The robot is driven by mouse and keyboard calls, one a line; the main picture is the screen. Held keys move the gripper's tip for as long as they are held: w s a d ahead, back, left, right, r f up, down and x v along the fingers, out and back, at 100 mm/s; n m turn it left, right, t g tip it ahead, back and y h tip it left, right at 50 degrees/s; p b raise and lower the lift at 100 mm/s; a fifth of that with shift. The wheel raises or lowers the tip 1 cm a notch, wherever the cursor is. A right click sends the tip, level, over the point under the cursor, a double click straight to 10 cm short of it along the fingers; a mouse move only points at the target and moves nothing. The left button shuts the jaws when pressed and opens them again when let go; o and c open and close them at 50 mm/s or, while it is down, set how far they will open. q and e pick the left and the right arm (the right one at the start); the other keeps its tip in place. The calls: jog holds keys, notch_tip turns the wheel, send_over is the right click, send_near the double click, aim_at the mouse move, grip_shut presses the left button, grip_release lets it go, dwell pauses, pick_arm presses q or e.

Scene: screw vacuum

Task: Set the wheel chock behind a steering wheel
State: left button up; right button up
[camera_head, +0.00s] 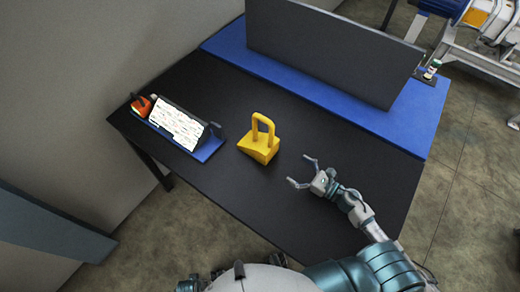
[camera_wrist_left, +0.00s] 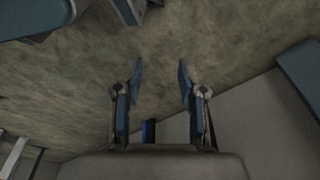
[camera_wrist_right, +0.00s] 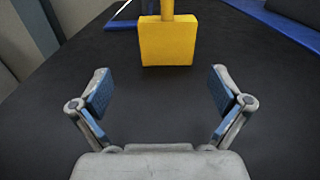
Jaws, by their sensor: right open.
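The yellow wheel chock (camera_head: 259,150), a wedge block with a loop handle on top, stands on the black table near its middle. In the right wrist view the chock (camera_wrist_right: 168,42) is straight ahead, beyond the fingertips. My right gripper (camera_head: 303,172) is open and empty over the table, to the right of the chock and apart from it. My left gripper (camera_wrist_left: 160,78) shows only in its wrist view, fingers apart and empty, with bare floor behind it. I cannot make out a steering wheel in any view.
A blue holder (camera_head: 208,149) with a white printed panel (camera_head: 177,124) stands left of the chock, beside a small orange item (camera_head: 141,106). A dark upright panel (camera_head: 330,52) on a blue strip (camera_head: 426,128) closes the table's far side. The black table (camera_head: 260,204) is clear in front.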

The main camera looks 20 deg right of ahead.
jog(key=p, duration=0.1)
send_near(257, 141)
jog(key=x, duration=0.6)
jog(key=shift+w+a+f+p, duration=0.2)
jog(key=shift+a+p, duration=0.05)
jog(key=shift+p, duration=0.15)
jog(key=shift+w, duration=0.25)
jog(key=shift+d+f, duration=0.15)
jog(key=shift+d, duration=0.05)
jog(key=shift+c, duration=0.5)
jog(key=shift+a, duration=0.1)
jog(key=c, duration=1.2)
jog(key=shift+r, duration=0.25)
jog(key=shift+c, duration=0.8)
pick_arm(q)
jog(key=s+f, duration=0.1)
jog(key=f, duration=0.1)
jog(key=s+f, duration=0.1)
jog(key=shift+s+d+f, duration=0.2)
jog(key=shift+s+f, duration=0.15)
jog(key=shift+f, duration=0.05)
pick_arm(e)
jog(key=shift+w, duration=0.15)
